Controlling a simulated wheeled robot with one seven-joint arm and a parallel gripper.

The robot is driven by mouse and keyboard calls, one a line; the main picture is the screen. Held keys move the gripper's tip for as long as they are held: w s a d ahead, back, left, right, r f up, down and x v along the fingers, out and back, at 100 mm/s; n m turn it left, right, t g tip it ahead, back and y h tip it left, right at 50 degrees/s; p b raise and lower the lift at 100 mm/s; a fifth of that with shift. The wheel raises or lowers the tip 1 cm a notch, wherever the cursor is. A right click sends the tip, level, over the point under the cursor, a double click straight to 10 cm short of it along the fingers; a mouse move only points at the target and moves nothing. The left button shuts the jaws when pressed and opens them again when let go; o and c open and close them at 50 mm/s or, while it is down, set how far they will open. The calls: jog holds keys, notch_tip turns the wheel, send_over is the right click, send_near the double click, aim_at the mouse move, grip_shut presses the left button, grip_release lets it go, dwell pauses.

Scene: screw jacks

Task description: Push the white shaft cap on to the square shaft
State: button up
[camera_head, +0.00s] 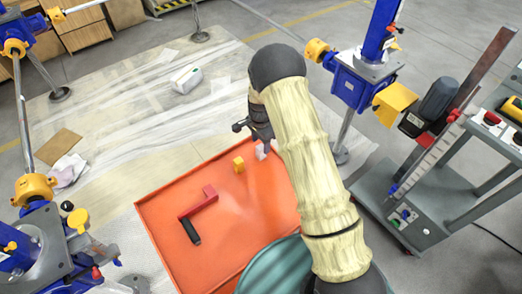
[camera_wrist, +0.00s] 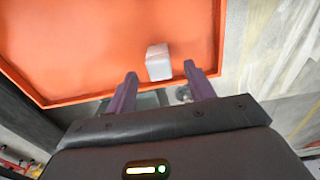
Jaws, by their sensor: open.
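The white shaft cap (camera_head: 262,151) is a small pale block in the orange tray, near the tray's far right edge. In the wrist view the white cap (camera_wrist: 158,62) lies just beyond and between the fingertips, close to the tray rim. My gripper (camera_head: 262,140) is above that edge of the tray, partly hidden by my arm. In the wrist view my gripper (camera_wrist: 160,72) is open, with a purple finger to each side and nothing held. I cannot make out the square shaft for certain in either view.
The orange tray (camera_head: 160,222) also holds a yellow block (camera_head: 239,164) and a red crank (camera_head: 200,203) with a black grip. A blue screw jack (camera_head: 362,80) stands right, another (camera_head: 35,245) at lower left. A grey cart (camera_head: 405,205) stands at right. Plastic-covered floor lies behind.

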aim_at(261, 147)
jog(key=shift+d+f+p, duration=0.1)
jog(key=shift+f+p, duration=0.8)
jog(key=shift+f, duration=1.75)
jog(key=shift+c, duration=0.4)
jog(key=c, duration=1)
